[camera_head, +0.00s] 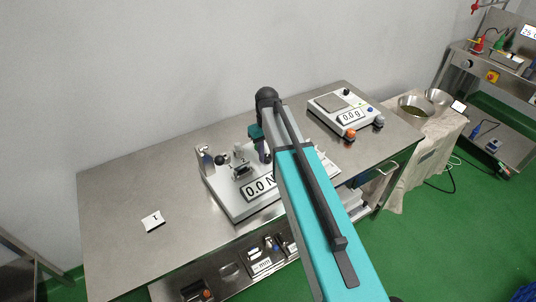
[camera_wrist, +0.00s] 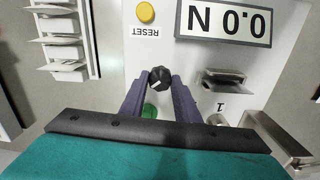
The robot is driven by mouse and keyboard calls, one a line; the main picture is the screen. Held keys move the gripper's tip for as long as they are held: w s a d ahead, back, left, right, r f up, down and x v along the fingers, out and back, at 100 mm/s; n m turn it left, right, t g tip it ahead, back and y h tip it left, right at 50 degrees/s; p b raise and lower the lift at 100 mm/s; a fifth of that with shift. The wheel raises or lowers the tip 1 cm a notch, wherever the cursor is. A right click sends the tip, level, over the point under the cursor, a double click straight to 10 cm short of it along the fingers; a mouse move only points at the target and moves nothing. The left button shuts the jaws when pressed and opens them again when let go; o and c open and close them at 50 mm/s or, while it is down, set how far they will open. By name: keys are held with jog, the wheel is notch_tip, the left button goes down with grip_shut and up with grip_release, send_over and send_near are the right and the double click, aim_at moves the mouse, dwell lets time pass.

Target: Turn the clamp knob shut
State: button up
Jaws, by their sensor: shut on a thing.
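A black knob (camera_wrist: 160,77) with a white mark sits on the light panel of the test device (camera_head: 223,203). My gripper (camera_wrist: 159,84) is shut on this knob, with a purple finger on either side of it. In the head view my gripper (camera_head: 262,150) is over the right part of the device, and my arm hides the knob there. A metal clamp-like part (camera_wrist: 225,82) stands on the panel to the right of the knob in the wrist view. How far the knob is turned cannot be told.
The device has a 0.0 N display (camera_wrist: 230,20), a yellow RESET button (camera_wrist: 146,12) and a partly hidden green button (camera_wrist: 150,110). A scale (camera_head: 345,112) stands at the table's back right. A small numbered card (camera_head: 153,220) lies left; the table around it is bare.

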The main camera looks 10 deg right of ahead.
aim_at(267, 156)
jog(key=m, duration=0.4)
jog(key=shift+w+r+b, duration=0.1)
jog(key=shift+w+b, duration=0.1)
jog(key=shift+b, duration=0.1)
jog(key=shift+m, duration=2)
jog(key=o, duration=1)
jog(key=shift+o, duration=0.2)
jog(key=shift+s, duration=0.1)
notch_tip(267, 156, up, 14)
jog(key=b, duration=0.3)
